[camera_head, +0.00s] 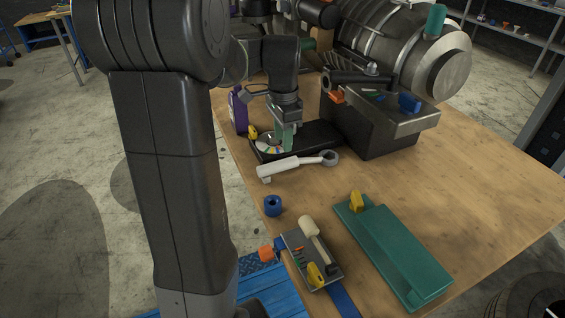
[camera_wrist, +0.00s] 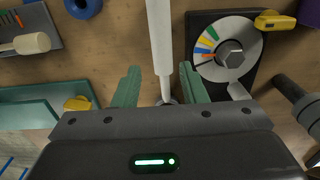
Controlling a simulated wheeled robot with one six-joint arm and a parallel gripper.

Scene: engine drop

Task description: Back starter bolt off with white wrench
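The white wrench (camera_head: 285,167) lies on the table in front of the black base plate, its grey ring end to the right. In the wrist view its white shaft (camera_wrist: 160,40) runs down between my fingers, with a gap on each side; its ring end is partly hidden by my gripper. My gripper (camera_head: 286,138), with green fingers, is open and empty, close to the wrench. A dial with coloured segments (camera_wrist: 225,48) has a grey hex head (camera_wrist: 232,55) at its centre, possibly the starter bolt; the dial also shows beside my gripper in the head view (camera_head: 268,148).
A black base plate (camera_head: 317,138) carries the dial. A dark block (camera_head: 375,128) and the engine (camera_head: 405,40) stand behind right. A blue ring (camera_head: 272,205), a grey tool tray (camera_head: 325,278) and a green tray (camera_head: 400,250) are nearer. The table's right side is clear.

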